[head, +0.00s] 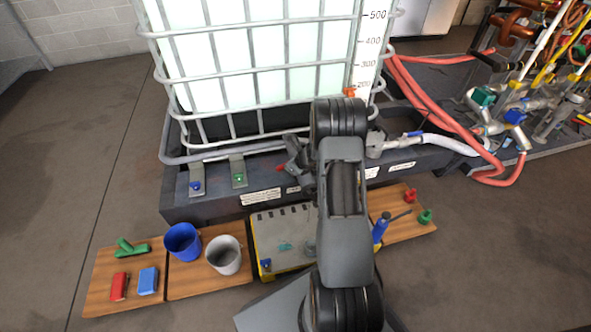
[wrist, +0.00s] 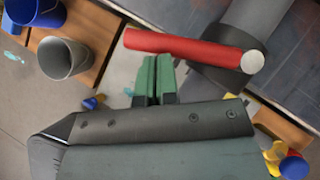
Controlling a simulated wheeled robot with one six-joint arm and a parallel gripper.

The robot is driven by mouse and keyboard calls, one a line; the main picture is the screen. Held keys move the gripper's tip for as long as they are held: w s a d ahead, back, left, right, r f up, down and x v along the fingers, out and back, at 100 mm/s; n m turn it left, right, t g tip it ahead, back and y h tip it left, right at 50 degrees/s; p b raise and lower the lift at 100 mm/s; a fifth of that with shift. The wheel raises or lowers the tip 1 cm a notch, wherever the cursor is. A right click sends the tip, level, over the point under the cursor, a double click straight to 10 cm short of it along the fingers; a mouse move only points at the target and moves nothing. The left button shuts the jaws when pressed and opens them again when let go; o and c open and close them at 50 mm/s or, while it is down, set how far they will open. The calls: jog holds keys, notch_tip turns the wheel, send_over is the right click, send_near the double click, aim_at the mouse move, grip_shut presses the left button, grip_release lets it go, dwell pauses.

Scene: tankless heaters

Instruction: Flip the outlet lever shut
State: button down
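The outlet lever is a red bar (wrist: 185,46) on a thick grey pipe (wrist: 232,58) in the wrist view. It lies nearly level across the picture, its pale round end at the right by the pipe. In the head view a small red part (head: 283,167) of a dark valve shows left of my arm at the tank's base; I take it for the lever. My gripper (wrist: 155,72) has green finger pads close together, with nothing visible between them. The pads are just below the red bar in the picture; I cannot tell whether they touch it. In the head view my arm hides the gripper.
A caged white tank (head: 270,60) stands on a dark base. Red hoses (head: 430,100) run at the right. Floor is clear at far left.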

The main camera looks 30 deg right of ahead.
jog(key=shift+w+a+p, duration=0.2)
jog(key=shift+w, duration=0.5)
jog(key=shift+w+a+p, duration=0.2)
jog(key=shift+w, duration=0.6)
